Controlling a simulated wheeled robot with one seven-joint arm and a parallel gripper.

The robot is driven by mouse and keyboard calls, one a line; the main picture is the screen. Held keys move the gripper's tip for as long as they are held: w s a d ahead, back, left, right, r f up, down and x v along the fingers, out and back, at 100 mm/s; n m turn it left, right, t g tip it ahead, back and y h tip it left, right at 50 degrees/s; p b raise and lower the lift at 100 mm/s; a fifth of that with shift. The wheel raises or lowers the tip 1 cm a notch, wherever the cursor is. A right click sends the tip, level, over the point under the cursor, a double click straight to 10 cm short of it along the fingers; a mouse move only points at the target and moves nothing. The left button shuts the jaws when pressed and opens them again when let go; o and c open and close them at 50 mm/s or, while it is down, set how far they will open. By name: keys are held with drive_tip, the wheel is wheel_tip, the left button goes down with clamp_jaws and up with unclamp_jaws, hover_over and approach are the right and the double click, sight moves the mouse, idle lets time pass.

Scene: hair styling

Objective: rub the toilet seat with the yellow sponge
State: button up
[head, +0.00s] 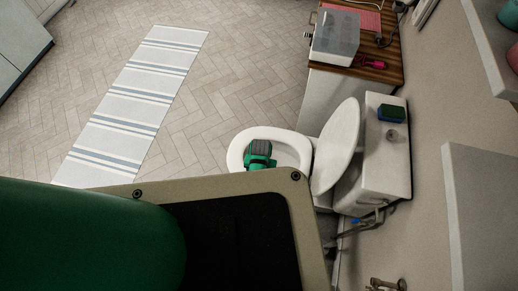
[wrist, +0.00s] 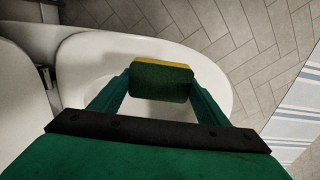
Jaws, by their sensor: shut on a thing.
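The white toilet seat (head: 236,150) lies down on the bowl in the head view, with the lid (head: 339,140) raised against the tank. In the wrist view the seat (wrist: 110,48) curves around behind my gripper's fingers. My gripper (head: 260,150) is over the bowl opening in the head view. In the wrist view my gripper (wrist: 160,85) is shut on the sponge (wrist: 161,82), which has a dark green face and a yellow edge. The sponge overlaps the seat's rim in that view; I cannot tell whether it touches. In the head view the sponge is hidden by the gripper.
A blue and green sponge (head: 391,114) and a small round item (head: 393,136) are on the toilet tank (head: 390,165). A wooden counter (head: 378,62) with a clear-lidded box stands behind. A striped rug (head: 135,100) lies on the open tiled floor.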

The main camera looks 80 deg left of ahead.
drive_tip(key=shift+w+r, duration=0.1)
drive_tip(key=shift+r, duration=1.55)
